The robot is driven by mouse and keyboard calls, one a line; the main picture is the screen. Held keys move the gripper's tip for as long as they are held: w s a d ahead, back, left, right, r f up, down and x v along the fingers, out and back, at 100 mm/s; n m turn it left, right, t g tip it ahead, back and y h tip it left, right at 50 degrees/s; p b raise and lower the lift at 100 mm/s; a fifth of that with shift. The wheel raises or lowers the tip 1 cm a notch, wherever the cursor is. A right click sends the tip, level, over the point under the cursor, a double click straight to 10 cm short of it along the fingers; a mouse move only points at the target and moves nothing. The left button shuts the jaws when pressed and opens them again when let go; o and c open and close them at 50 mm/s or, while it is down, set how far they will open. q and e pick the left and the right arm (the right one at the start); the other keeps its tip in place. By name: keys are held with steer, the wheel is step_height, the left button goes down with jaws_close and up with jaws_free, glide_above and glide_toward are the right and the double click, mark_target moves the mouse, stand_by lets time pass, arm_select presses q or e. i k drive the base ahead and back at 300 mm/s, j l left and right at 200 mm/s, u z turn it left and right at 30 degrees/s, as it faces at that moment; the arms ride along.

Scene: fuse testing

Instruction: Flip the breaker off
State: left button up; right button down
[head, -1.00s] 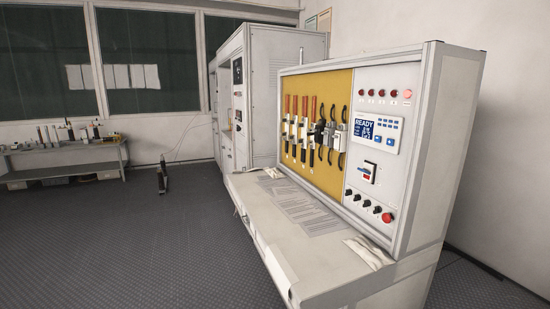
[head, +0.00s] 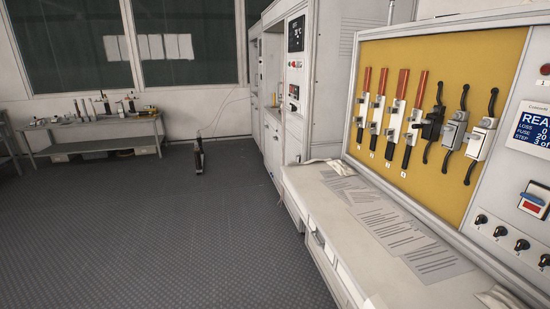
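Neither of my grippers is in view.
A yellow board (head: 470,60) holds several red-handled fuses and black-handled clips. The white bench (head: 345,255) with paper sheets (head: 398,231) runs below it. A grey cabinet (head: 325,90) and a side table (head: 95,133) stand behind.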

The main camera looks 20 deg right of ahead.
mark_target(542, 204)
steer(key=i+j+z, duration=0.1)
steer(key=i+z, duration=0.35)
steer(key=i+j+z, duration=0.2)
steer(key=z, duration=0.25)
steer(key=i+j+z, duration=0.3)
steer(key=z, duration=0.15)
steer(key=i+j+z, duration=0.25)
steer(key=j+z, duration=0.2)
